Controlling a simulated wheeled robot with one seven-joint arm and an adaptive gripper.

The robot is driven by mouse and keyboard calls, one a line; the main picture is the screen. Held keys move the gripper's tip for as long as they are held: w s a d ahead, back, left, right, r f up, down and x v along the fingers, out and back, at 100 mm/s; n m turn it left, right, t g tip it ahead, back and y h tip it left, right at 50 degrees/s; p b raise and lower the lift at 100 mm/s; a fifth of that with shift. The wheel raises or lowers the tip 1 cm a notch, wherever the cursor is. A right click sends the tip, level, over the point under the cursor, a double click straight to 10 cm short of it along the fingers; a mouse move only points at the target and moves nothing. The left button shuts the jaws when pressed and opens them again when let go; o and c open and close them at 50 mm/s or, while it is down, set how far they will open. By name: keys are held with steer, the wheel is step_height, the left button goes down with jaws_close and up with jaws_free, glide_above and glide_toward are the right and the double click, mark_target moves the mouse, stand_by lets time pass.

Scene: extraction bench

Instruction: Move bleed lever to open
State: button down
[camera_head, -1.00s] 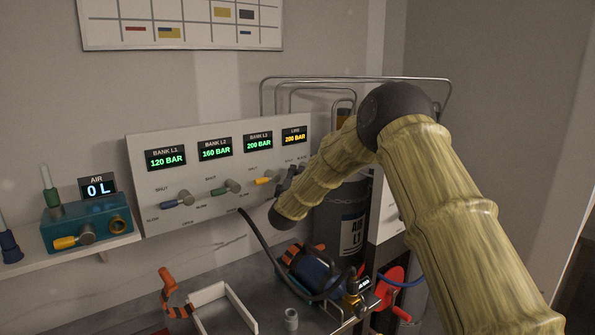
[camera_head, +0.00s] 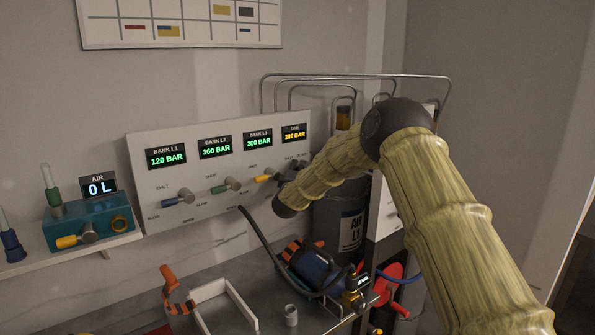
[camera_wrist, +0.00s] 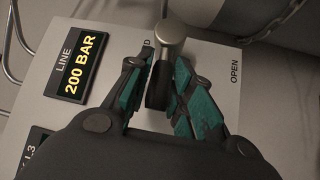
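The bleed lever (camera_wrist: 158,86), a black handle on a grey round pivot, shows in the wrist view beside the LINE display (camera_wrist: 81,66) reading 200 BAR. The word OPEN (camera_wrist: 235,72) is printed on the panel to its right. The handle points down the picture toward my gripper. My gripper (camera_wrist: 162,88) has its teal-padded fingers on both sides of the handle, spread around it; narrow gaps seem to show, and firm contact cannot be made out. In the head view my arm mostly hides the gripper and lever at the panel's right end.
The white panel (camera_head: 205,205) carries bank displays and other levers with blue, green (camera_head: 219,189) and yellow (camera_head: 264,178) handles. A dark cylinder (camera_head: 351,232) stands right of it. Below are a hose, a blue-and-orange device (camera_head: 315,268) and a white tray (camera_head: 240,311). Pipes run behind my arm.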

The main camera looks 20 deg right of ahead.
steer(key=shift+f+b, duration=0.25)
steer(key=shift+b, duration=0.1)
steer(key=shift+a+f+n+t+b, duration=0.1)
steer(key=shift+f+n+t+b, duration=0.35)
steer(key=shift+n+t+b, duration=0.4)
steer(key=f+n+t+y+b, duration=0.1)
steer(key=n+b, duration=0.1)
steer(key=b, duration=0.1)
steer(key=d+f+n+t+y+b, duration=0.1)
steer(key=n+t+b, duration=0.1)
steer(key=n+b, duration=0.1)
steer(key=n+t+y+b, duration=0.1)
steer(key=n+t+b, duration=0.1)
steer(key=b, duration=0.3)
steer(key=shift+w+d+f+n+t+y, duration=0.25)
steer(key=shift+f+n+y, duration=0.15)
steer(key=shift+n, duration=0.35)
steer(key=shift+n+b, duration=0.4)
steer(key=shift+b, duration=0.05)
steer(key=c, duration=1.3)
jaws_free()
steer(key=shift+d, duration=0.1)
steer(key=shift+o, duration=0.2)
steer(key=shift+r, duration=0.1)
